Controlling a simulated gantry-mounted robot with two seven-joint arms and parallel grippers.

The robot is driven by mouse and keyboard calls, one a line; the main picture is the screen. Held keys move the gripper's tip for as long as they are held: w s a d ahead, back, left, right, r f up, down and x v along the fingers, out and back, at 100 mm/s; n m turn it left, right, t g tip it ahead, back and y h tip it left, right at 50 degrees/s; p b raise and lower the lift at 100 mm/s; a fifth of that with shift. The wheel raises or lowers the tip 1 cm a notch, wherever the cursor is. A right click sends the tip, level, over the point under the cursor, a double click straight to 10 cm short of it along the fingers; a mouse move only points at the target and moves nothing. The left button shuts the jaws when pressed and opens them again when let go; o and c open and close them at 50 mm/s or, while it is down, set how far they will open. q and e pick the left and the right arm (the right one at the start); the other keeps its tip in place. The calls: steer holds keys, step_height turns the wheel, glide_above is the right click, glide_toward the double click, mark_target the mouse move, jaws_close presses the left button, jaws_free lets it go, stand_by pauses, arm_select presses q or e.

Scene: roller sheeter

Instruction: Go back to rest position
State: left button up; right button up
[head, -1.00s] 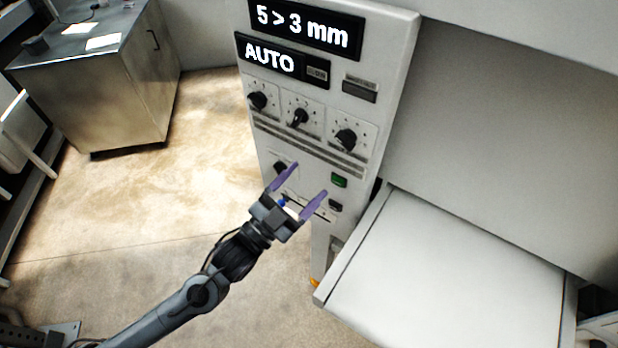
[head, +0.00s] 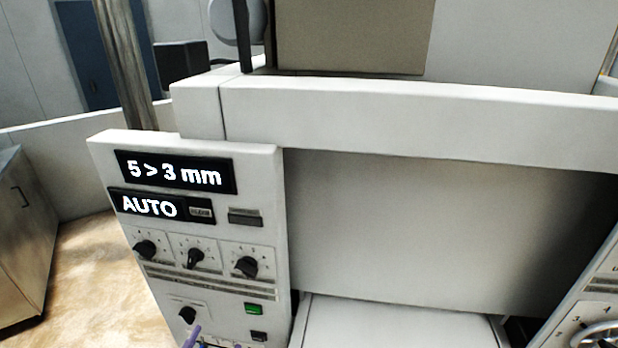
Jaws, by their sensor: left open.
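The roller sheeter's control panel (head: 205,290) stands left of centre in the head view. Its displays read "5 > 3 mm" (head: 175,172) and "AUTO" (head: 148,206). Below them are three black knobs in a row, one lower knob (head: 188,314), a green button (head: 253,308) and a dark button (head: 259,336). Only the purple fingertips of my left gripper (head: 214,342) show at the bottom edge, in front of the lower panel. They are apart, and I see nothing between them. The rest of that arm is cut off. My right gripper is not in view.
The sheeter's white table (head: 400,325) extends at the bottom centre. Another panel with a dial (head: 600,335) stands at the lower right.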

arm_select(q)
steer(key=s+f+n+g+y, duration=0.25)
steer(key=s+f+g, duration=0.2)
steer(key=f, duration=0.35)
steer(key=s+f+n+g+y, duration=0.25)
steer(key=s+f+g, duration=0.2)
steer(key=f, duration=0.25)
steer(key=s+a+f+n+g, duration=0.1)
steer(key=s+f+g, duration=0.6)
steer(key=s, duration=0.4)
step_height(320, 180, up, 24)
steer(key=g+p, duration=0.1)
steer(key=p, duration=2.2)
steer(key=shift+w, duration=0.2)
